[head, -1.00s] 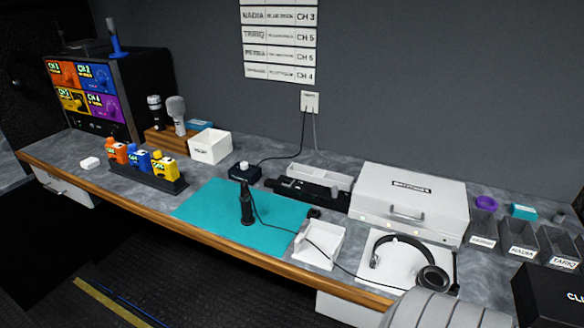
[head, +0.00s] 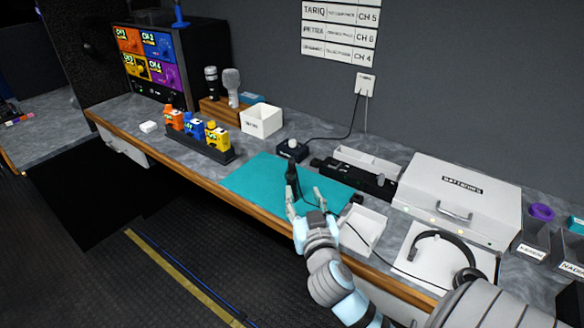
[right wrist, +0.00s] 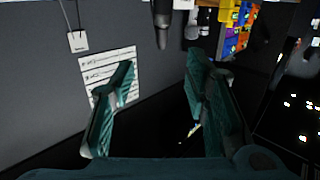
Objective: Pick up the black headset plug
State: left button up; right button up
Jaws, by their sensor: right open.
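The black headset plug (head: 292,172) stands upright on the teal mat (head: 250,178) in the head view. My right gripper (head: 303,197) is open in front of it, with the fingers pointing up towards it. One finger overlaps the plug's lower part, and I cannot tell whether they touch. In the right wrist view a dark plug-like shape (right wrist: 162,28) lies beyond the gap between the open fingers (right wrist: 162,72), which is empty. The headset (head: 445,245) lies on a white pad at the right. My left gripper is not in view.
A white tray (head: 364,232) stands right of my right gripper. A black box with a knob (head: 292,150) and a rack with coloured packs (head: 198,143) are behind and left of the mat. A white case (head: 458,200) stands at the right. The mat's left part is clear.

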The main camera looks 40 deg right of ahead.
aim_at(293, 164)
jog(key=x, duration=1.3)
jog(key=shift+w+d+r, duration=0.15)
jog(key=shift+w, duration=0.2)
grip_shut()
